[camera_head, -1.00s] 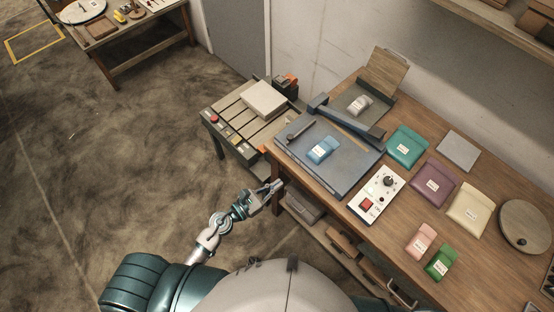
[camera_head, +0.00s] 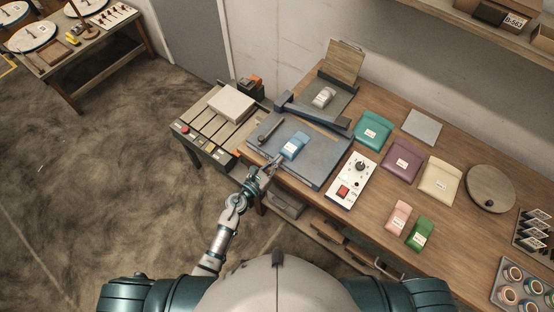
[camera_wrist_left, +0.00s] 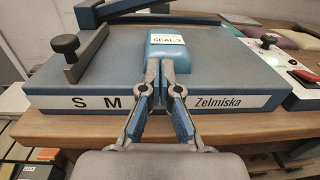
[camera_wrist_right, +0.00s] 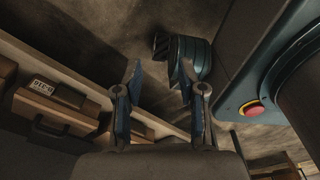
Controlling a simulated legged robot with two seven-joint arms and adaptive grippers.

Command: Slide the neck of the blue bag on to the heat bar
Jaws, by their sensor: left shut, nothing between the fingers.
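The blue bag (camera_head: 294,145), with a white label, lies on the flat plate of the blue-grey sealer (camera_head: 318,166). In the left wrist view the bag (camera_wrist_left: 166,52) lies straight ahead, its label reading SEAL 3. A long dark blue bar (camera_head: 313,115), apparently the heat bar, crosses the sealer behind the bag. My left gripper (camera_head: 274,161) is shut and empty at the sealer's front edge, its tips at or very near the bag's near end; contact is unclear. My right gripper (camera_wrist_right: 160,75) is open and empty in the right wrist view, outside the head view.
A white control box (camera_head: 351,180) stands right of the sealer. Teal (camera_head: 371,131), purple (camera_head: 401,160), cream (camera_head: 439,179), pink (camera_head: 398,217) and green (camera_head: 420,233) bags lie further right. A small roller table (camera_head: 207,135) stands left. A black-knobbed lever (camera_wrist_left: 68,46) lies left of the bag.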

